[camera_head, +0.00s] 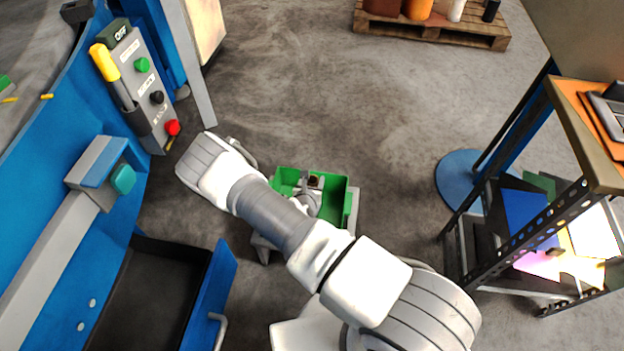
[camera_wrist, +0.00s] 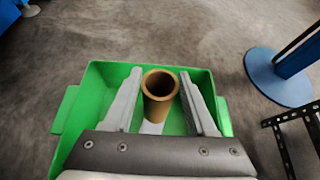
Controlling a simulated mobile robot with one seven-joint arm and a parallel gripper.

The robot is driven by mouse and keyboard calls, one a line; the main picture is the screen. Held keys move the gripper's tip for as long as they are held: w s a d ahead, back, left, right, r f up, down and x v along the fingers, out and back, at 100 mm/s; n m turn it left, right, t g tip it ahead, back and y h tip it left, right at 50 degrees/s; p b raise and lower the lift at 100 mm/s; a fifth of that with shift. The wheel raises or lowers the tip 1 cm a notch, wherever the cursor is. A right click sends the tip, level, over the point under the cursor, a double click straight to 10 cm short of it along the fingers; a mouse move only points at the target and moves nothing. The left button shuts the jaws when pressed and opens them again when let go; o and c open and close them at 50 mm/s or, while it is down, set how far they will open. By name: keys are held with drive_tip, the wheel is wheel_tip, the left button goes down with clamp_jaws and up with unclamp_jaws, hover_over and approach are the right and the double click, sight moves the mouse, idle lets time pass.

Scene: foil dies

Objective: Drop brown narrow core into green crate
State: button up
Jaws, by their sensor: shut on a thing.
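The brown narrow core (camera_wrist: 158,108) is a short hollow tube, seen from above with its open end up. My gripper (camera_wrist: 160,78) is shut on it, one grey finger on each side. In the wrist view, the core shows against the inside of the green crate (camera_wrist: 72,118). In the head view, the green crate (camera_head: 347,206) is partly hidden by my arm, and the core (camera_head: 314,181) shows small and dark within its outline. I cannot tell whether the core touches the crate floor.
A blue machine with a control panel (camera_head: 140,90) and an open drawer (camera_head: 222,295) stands at left. A shelf rack (camera_head: 565,215) stands at right. A wooden pallet (camera_head: 430,28) with containers lies at the back. The floor between is clear.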

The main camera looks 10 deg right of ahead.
wheel_tip(320, 180, down, 3)
drive_tip(key=shift+f+b, duration=0.1)
drive_tip(key=shift+b, duration=1.05)
drive_tip(key=o, duration=1.4)
drive_tip(key=p+v, duration=0.6)
drive_tip(key=v, duration=1.1)
drive_tip(key=shift+s+a, duration=0.15)
drive_tip(key=shift+r, duration=0.25)
